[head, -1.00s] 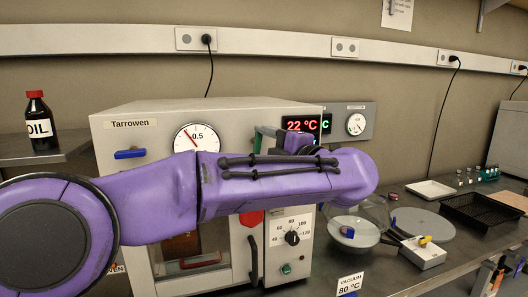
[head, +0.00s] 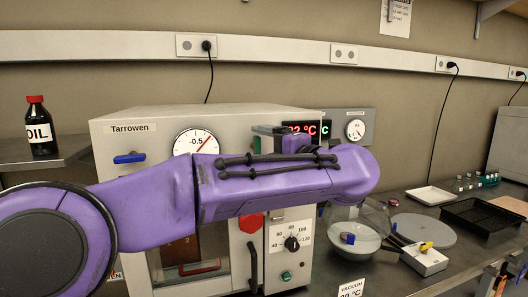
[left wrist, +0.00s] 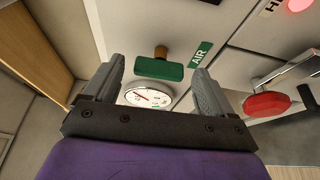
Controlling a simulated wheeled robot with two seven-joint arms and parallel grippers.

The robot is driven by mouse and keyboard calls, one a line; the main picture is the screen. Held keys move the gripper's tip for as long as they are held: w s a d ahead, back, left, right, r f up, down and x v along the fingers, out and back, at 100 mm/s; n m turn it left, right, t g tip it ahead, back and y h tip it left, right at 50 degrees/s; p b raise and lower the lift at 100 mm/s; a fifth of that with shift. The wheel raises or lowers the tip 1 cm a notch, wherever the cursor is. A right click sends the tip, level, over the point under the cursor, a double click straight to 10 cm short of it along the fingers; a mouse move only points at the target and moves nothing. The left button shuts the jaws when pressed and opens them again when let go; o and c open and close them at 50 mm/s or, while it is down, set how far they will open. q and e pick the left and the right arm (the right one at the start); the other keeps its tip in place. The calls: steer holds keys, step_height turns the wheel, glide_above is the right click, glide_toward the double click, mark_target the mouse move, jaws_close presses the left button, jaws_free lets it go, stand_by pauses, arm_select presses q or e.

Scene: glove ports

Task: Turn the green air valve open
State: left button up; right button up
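The green air valve (left wrist: 158,69) shows in the left wrist view as a green bar handle on a brass stem, beside a green AIR label (left wrist: 201,54). My left gripper (left wrist: 159,66) is open, with one finger at each end of the handle; I see gaps and cannot tell any contact. In the head view my purple left arm reaches across the oven (head: 115,112) and hides most of the valve and fingers. My right gripper is not in view.
A blue handle (head: 128,158) is left of the gauge. A red octagonal knob (head: 251,222) and a temperature dial (head: 292,243) are below my arm. An oil bottle (head: 40,127) stands at left. A glass vessel (head: 353,232) and black tray (head: 470,215) stand at right.

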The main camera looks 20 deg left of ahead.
arm_select(q)
steer(key=b+v, duration=0.1)
steer(key=v, duration=0.9)
steer(key=shift+s+d+b, duration=0.2)
steer(key=shift+b, duration=0.1)
